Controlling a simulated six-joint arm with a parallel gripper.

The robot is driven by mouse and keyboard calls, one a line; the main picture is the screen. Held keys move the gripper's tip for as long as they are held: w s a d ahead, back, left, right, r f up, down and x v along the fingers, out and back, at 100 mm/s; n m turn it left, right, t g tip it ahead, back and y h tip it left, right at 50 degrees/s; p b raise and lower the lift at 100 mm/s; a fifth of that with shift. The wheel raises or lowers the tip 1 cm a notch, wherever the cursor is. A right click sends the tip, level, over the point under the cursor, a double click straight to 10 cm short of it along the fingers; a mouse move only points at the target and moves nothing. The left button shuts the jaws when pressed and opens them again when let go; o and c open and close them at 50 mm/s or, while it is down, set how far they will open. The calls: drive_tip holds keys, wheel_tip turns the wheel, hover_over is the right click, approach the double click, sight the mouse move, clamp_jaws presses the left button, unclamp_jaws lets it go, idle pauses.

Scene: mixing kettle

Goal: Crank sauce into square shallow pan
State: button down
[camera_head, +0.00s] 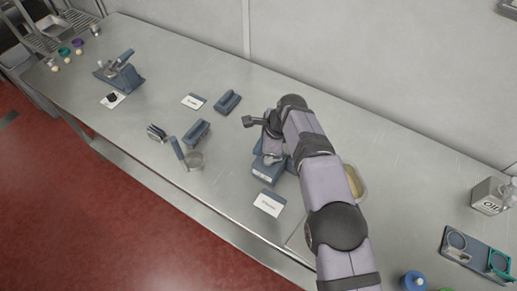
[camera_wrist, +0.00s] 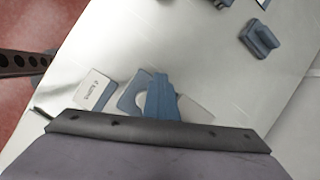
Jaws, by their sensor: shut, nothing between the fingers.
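My gripper (camera_head: 271,157) points down over a blue device (camera_head: 266,172) on the steel table in the head view. Its fingers are shut and empty; their tips are hard to make out. A dark knobbed bar (camera_head: 250,121) sticks out left near my wrist; I cannot tell whether it is a crank. A shallow pan with rounded corners and yellowish contents (camera_head: 356,181) is partly hidden behind my arm. In the wrist view a blue shape (camera_wrist: 161,101) stands above the dark edge of my wrist, over pale forms. Whether the gripper touches anything is unclear.
A white label card (camera_head: 269,204) lies in front of the device and also shows in the wrist view (camera_wrist: 93,90). The far wall bounds the table.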

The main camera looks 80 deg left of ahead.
drive_tip(key=c, duration=2.2)
unclamp_jaws()
drive_tip(key=shift+w+a, duration=0.1)
drive_tip(key=shift+o, duration=0.2)
drive_tip(key=shift+r, duration=0.3)
wheel_tip(320, 180, up, 6)
drive_tip(key=p, duration=0.4)
drive_tip(key=shift+r+p, duration=0.25)
drive_tip(key=shift+p, duration=0.05)
